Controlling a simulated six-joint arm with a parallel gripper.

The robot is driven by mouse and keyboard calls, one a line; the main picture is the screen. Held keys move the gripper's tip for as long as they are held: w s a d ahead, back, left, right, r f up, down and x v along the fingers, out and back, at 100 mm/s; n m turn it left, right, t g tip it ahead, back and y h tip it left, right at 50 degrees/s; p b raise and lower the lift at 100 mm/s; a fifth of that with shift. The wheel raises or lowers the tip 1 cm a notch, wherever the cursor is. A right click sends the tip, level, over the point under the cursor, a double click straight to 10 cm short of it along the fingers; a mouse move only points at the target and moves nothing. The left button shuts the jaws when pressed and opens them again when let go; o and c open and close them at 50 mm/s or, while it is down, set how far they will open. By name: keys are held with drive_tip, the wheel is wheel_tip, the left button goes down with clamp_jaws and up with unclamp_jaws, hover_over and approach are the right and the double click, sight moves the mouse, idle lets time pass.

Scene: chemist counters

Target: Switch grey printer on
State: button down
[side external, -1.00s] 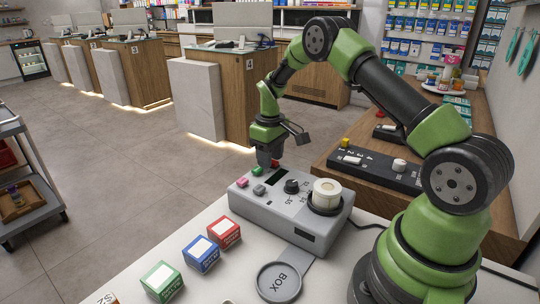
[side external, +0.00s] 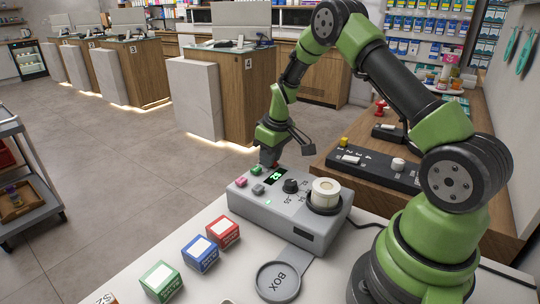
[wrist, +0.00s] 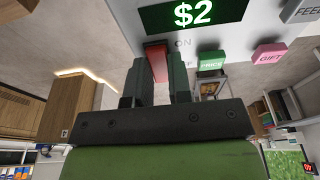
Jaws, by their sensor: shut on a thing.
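The grey printer (side external: 290,212) sits on the white counter, its display (side external: 275,177) lit green. The display (wrist: 195,14) reads "$2" in the wrist view. A small green light shows on the printer's front part. My gripper (side external: 268,160) is at the printer's far edge, beside the display. In the wrist view my gripper (wrist: 157,76) has its two fingers close around the red switch (wrist: 157,60), near the "ON" marking. In the side view the fingers largely hide the switch.
Pink and green buttons, a black knob (side external: 291,186) and a white label roll (side external: 325,192) are on the printer. Red, blue (side external: 200,253) and green boxes stand on the counter at left. A round "BOX" plate (side external: 277,282) lies in front. A black power strip (side external: 372,166) is behind.

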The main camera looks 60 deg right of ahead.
drive_tip(key=c, duration=1)
unclamp_jaws()
drive_tip(key=shift+c, duration=0.2)
drive_tip(key=shift+r, duration=0.1)
drive_tip(key=v, duration=0.9)
drive_tip(key=shift+r, duration=0.4)
